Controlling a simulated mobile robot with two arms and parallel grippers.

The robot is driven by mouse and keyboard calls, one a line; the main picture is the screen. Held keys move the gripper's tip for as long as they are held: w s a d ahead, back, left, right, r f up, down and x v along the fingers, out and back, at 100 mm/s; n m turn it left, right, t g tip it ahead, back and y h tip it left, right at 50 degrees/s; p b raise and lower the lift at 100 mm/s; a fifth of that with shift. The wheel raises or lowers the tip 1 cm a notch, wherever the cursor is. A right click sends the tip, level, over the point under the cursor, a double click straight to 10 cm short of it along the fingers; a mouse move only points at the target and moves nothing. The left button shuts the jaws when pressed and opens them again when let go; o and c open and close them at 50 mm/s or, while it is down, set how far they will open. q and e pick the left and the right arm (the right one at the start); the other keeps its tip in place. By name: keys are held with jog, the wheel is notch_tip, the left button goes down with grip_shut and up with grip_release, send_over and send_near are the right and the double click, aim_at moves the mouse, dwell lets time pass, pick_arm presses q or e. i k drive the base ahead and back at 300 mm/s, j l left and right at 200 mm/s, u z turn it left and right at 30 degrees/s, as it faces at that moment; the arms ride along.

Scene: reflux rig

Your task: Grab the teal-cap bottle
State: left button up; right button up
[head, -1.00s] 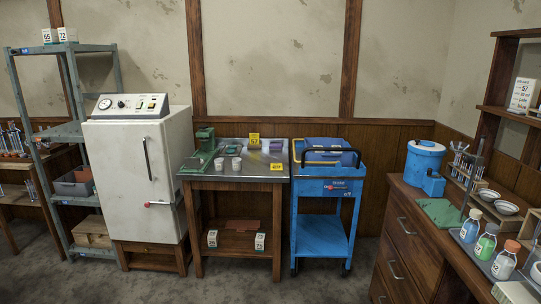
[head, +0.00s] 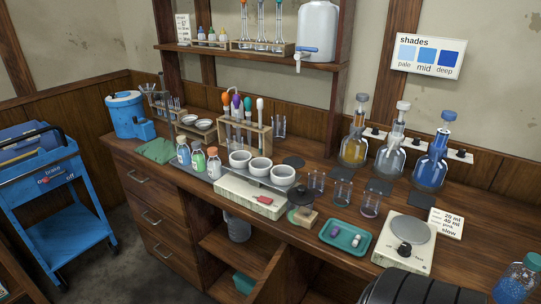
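A bottle with a teal-green cap (head: 520,279) stands at the bottom right corner of the head view, on the wooden counter (head: 468,262). It holds blue contents, and its lower part is cut off by the frame edge. Three small bottles stand together at the left of the counter: one with blue contents (head: 183,154), one with green contents (head: 198,162) and one pale with an orange cap (head: 214,166). Neither of my grippers is in view.
A dark ribbed rounded shape (head: 415,289) fills part of the bottom edge. A hotplate (head: 402,248), a teal tray (head: 345,237), white bowls (head: 260,171) and three stoppered flasks (head: 389,158) crowd the counter. A blue cart (head: 62,215) stands at left.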

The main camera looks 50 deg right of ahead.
aim_at(518, 282)
jog(key=k+j+z, duration=0.15)
jog(key=z, duration=3.05)
